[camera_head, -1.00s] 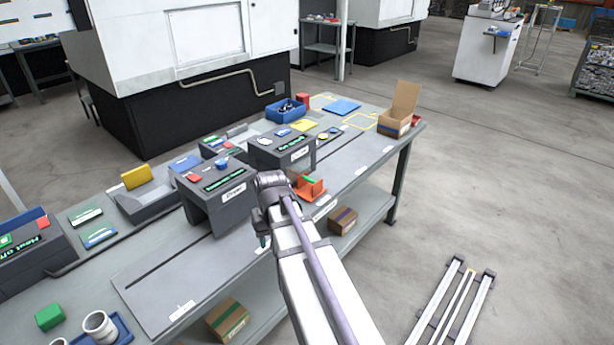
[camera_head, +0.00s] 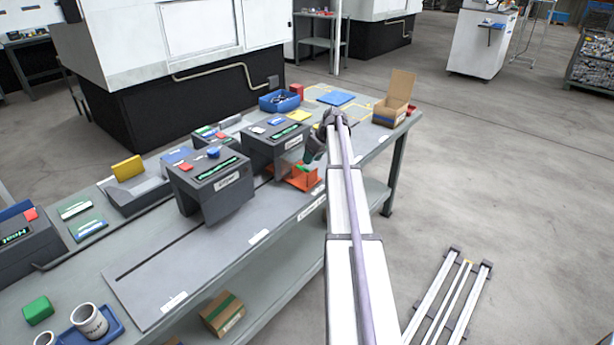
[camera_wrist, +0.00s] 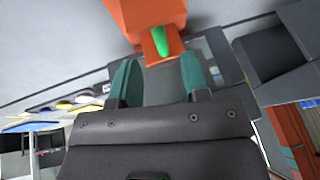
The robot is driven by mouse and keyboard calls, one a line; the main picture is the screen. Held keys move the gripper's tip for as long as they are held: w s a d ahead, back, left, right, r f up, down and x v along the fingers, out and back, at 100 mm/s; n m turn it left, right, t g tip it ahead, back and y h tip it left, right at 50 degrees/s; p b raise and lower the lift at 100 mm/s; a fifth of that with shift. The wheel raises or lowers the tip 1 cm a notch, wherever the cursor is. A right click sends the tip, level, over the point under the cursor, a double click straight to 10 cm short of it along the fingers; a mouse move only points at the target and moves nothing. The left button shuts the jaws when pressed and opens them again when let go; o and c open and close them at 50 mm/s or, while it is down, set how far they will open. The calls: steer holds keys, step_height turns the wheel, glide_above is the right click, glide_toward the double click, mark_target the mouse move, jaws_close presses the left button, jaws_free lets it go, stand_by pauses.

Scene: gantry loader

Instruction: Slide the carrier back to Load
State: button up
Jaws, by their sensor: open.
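The orange carrier (camera_head: 298,181) sits at the slotted grey track plate (camera_head: 180,255), just right of the second dark station (camera_head: 275,142). A green part (camera_head: 302,169) is in the carrier. My gripper (camera_head: 307,160) is right above the carrier, partly hiding it. In the wrist view the carrier (camera_wrist: 138,14) is at the top, with the green part (camera_wrist: 159,42) by it. My teal fingers (camera_wrist: 158,76) are apart with nothing between them, pointing toward the carrier. I cannot tell if they touch it. The white track labels are too small to read.
Another dark station (camera_head: 212,190) straddles the track to the left. A blue bin (camera_head: 280,101) and an open cardboard box (camera_head: 396,95) stand at the back. White cups (camera_head: 90,320) in a blue tray are front left. The track's left end is clear.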

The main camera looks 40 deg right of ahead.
mark_target(293, 169)
steer(key=b+x, duration=0.2)
steer(key=x, duration=0.3)
steer(key=shift+d+b, duration=0.1)
steer(key=shift+b, duration=0.3)
steer(key=shift+r, duration=0.15)
steer(key=shift+c, duration=0.2)
jaws_close()
